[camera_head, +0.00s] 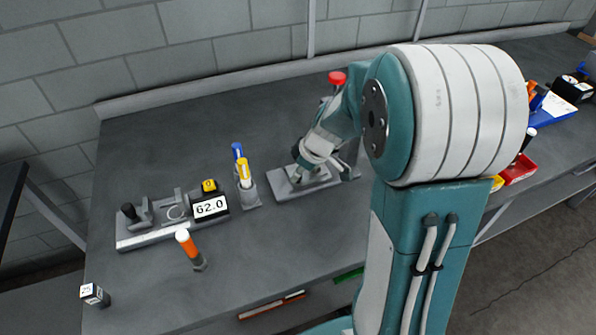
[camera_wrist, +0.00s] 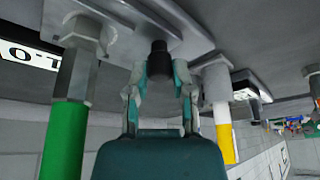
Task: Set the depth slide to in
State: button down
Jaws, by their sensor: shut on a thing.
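In the wrist view, a short black knob (camera_wrist: 158,58) stands out from a grey plate (camera_wrist: 128,40) between the fingers of my gripper (camera_wrist: 160,80). My gripper is shut on this knob, which appears to be the depth slide's. In the head view, my gripper (camera_head: 312,172) is down at a grey fixture (camera_head: 284,191) in the middle of the bench. My arm hides much of this fixture. The slide's track and its in or out position cannot be made out.
A green-handled part (camera_wrist: 65,140) and a yellow-and-white part (camera_wrist: 223,130) flank my gripper in the wrist view. A red knob (camera_head: 337,77) rises behind.

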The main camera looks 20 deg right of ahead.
aim_at(309, 175)
jog(key=shift+d, duration=2.1)
jog(key=c, duration=0.6)
grip_release()
jog(key=shift+o, duration=0.6)
jog(key=shift+d, duration=0.25)
jog(key=shift+r, duration=0.35)
jog(key=v, duration=1.1)
jog(key=shift+d, duration=0.15)
